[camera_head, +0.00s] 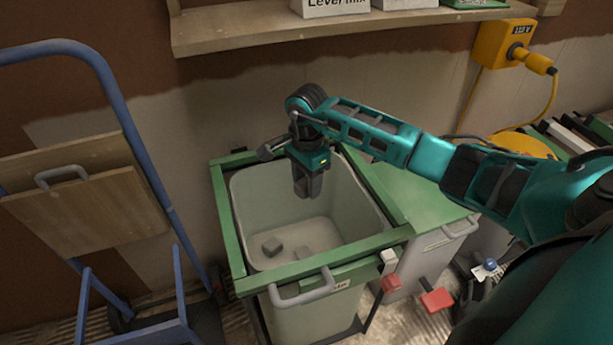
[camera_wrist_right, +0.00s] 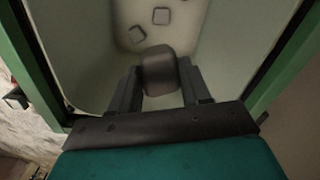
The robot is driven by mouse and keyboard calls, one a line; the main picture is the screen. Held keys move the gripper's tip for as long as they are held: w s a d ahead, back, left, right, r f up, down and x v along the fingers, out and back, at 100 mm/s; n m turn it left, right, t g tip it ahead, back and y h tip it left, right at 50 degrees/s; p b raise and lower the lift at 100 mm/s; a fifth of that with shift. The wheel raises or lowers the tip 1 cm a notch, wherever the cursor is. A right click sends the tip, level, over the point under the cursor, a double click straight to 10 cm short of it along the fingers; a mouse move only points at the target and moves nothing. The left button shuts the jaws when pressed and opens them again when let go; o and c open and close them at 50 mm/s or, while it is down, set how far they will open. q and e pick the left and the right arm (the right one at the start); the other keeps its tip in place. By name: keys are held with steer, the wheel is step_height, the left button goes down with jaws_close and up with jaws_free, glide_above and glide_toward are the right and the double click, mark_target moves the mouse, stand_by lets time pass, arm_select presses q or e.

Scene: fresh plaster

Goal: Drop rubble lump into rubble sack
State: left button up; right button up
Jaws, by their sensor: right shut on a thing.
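My right gripper (camera_head: 308,190) points down inside the mouth of the rubble sack, a pale open bin-like container (camera_head: 262,195) in a green frame. In the right wrist view, my right gripper (camera_wrist_right: 160,88) is shut on a grey-brown rubble lump (camera_wrist_right: 158,66), held between its two fingers above the sack's floor. The held lump is hidden by the fingers in the head view. Two other grey lumps (camera_head: 272,246) lie on the sack's floor; they also show in the right wrist view (camera_wrist_right: 161,16). My left gripper is not in view.
The green frame (camera_head: 232,235) rims the sack, with a grey handle (camera_head: 302,290) in front. A green-lidded bin (camera_head: 430,205) stands to the right. A blue trolley (camera_head: 150,165) stands left. A wooden shelf (camera_head: 240,28) is behind, with a yellow socket box (camera_head: 503,42) at right.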

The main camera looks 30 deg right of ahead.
steer(key=shift+f+b, duration=0.4)
steer(key=shift+f, duration=0.55)
steer(key=o, duration=1.2)
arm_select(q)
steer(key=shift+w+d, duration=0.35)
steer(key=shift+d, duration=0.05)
arm_select(e)
step_height(320, 180, up, 8)
steer(key=shift+f+p, duration=0.25)
steer(key=shift+p, duration=0.75)
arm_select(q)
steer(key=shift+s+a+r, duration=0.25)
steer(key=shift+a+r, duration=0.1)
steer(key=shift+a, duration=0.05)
